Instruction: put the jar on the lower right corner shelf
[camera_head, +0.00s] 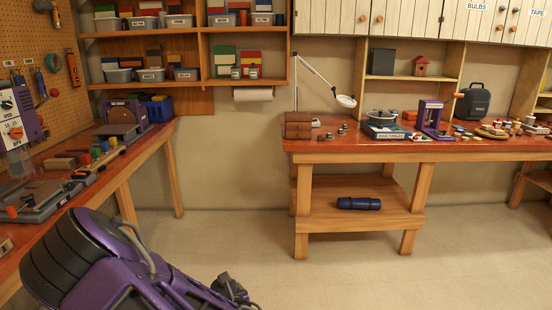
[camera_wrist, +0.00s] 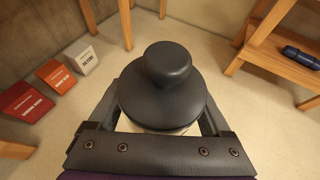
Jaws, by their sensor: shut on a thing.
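My gripper (camera_wrist: 160,125) is shut on the jar (camera_wrist: 160,90), with one finger on each side of it. The jar has a dark grey lid with a round knob, and a pale strip of its body shows below the lid. In the head view my gripper (camera_head: 232,290) is low in the picture, and I cannot make out the jar there. The corner shelf unit (camera_head: 202,55) hangs on the back wall at upper left.
A paper roll (camera_head: 252,95) hangs under that shelf. The left workbench (camera_head: 95,182) carries tools and a purple machine. The right workbench (camera_head: 300,146) has a blue roll (camera_head: 358,203) on its lower board. Labelled boxes (camera_wrist: 56,76) stand on the floor. The floor between the benches is clear.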

